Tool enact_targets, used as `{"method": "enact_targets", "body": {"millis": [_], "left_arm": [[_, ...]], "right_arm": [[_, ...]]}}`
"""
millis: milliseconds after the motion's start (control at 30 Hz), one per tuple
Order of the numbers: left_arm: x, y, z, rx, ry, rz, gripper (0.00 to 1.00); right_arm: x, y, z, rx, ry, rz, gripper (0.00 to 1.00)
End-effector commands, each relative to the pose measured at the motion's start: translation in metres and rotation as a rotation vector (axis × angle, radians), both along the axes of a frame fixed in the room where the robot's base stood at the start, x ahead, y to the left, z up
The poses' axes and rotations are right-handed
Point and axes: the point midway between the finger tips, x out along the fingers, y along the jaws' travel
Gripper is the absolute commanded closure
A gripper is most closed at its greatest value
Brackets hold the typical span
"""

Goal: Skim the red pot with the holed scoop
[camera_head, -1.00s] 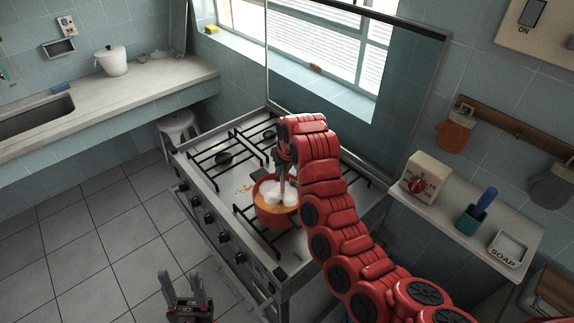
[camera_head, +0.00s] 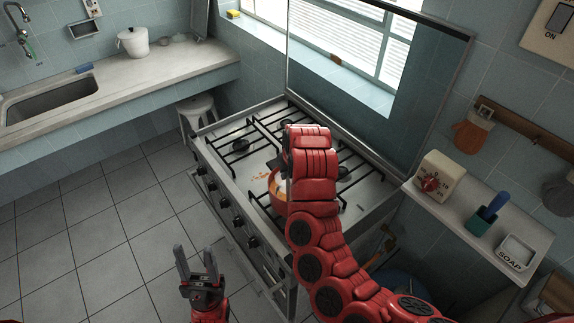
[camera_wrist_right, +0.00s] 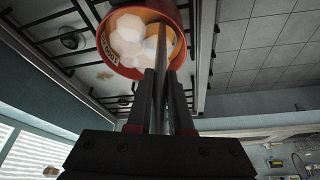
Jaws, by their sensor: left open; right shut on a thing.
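The red pot (camera_head: 277,200) stands on the stove, mostly hidden behind my right arm in the head view. In the right wrist view the pot (camera_wrist_right: 110,53) shows white, lumpy foam (camera_wrist_right: 133,35) over orange liquid. My right gripper (camera_wrist_right: 160,80) is shut on the metal handle of the scoop (camera_wrist_right: 161,45), which reaches down into the pot. The scoop's holed head is not visible, and this gripper is hidden in the head view. My left gripper (camera_head: 194,255) is open and empty, low in front of the stove.
The stove (camera_head: 222,178) has black grates and orange spills near the pot. Its glass lid (camera_head: 375,90) stands raised behind. A shelf (camera_head: 480,228) on the right holds a timer (camera_head: 440,178), a blue-handled item in a green holder and a soap dish. Open floor lies left.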

Motion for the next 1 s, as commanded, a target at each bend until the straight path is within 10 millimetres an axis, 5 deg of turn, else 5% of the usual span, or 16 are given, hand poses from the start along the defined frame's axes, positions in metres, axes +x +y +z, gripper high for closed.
{"method": "enact_targets", "body": {"millis": [367,1000], "left_arm": [[0.000,0.000,-0.014,0.000,0.001,0.000,0.50],[0.000,0.000,-0.035,0.000,0.001,0.000,0.50]], "right_arm": [[-0.008,-0.028,-0.002,0.000,-0.004,-0.004,1.00],[0.030,-0.051,0.001,-0.006,-0.004,0.000,1.00]]}}
